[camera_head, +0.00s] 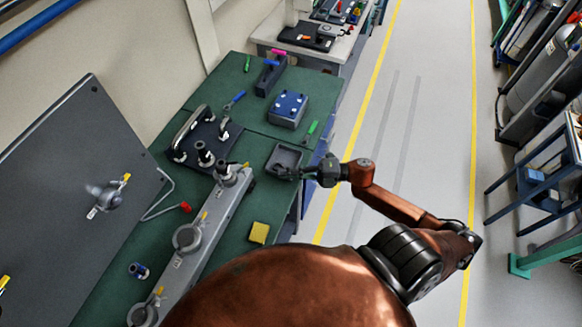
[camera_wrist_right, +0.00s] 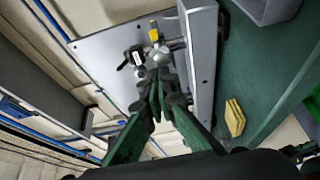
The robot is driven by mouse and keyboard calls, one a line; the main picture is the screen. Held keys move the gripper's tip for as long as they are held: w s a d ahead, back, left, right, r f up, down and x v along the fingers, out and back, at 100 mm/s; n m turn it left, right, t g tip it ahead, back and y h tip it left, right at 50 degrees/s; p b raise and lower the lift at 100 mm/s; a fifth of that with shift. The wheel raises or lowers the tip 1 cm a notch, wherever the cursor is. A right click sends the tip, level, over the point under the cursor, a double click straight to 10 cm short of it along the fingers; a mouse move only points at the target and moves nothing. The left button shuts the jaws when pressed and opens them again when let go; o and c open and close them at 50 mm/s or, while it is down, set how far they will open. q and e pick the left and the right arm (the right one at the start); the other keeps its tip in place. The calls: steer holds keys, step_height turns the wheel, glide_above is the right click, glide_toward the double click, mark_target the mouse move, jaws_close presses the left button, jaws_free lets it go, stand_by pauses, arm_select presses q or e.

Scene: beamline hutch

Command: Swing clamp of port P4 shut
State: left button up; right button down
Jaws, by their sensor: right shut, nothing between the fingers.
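Several round ports with clamps and yellow tabs show in the head view. One port (camera_head: 105,197) is on the dark upright panel (camera_head: 60,150) at left. Others, such as a ring-shaped one (camera_head: 187,237), are on the long grey bar (camera_head: 215,210). I cannot read the labels, so I cannot tell which is P4. My right gripper (camera_head: 284,174) is shut and empty, over the dark tray near the bench's right edge. In the right wrist view, the closed fingers (camera_wrist_right: 158,84) point toward a clamp with a yellow tab (camera_wrist_right: 154,36); contact cannot be told. My left gripper is not in view.
A dark open tray (camera_head: 285,157), a yellow sponge (camera_head: 259,233), a blue box (camera_head: 288,108) and a plate with a curved handle (camera_head: 192,125) are on the green bench.

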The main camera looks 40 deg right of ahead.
steer(key=p, duration=0.1)
glide_toward(242, 170)
steer(key=a, duration=0.2)
steer(key=w, duration=0.1)
steer(key=w+a, duration=0.1)
steer(key=w, duration=0.1)
steer(key=shift+a+f+p, duration=0.25)
steer(key=shift+f+p, duration=0.05)
steer(key=shift+p, duration=0.05)
steer(key=shift+w+a, duration=0.1)
steer(key=shift+w, duration=0.45)
steer(key=shift+w+f, duration=0.1)
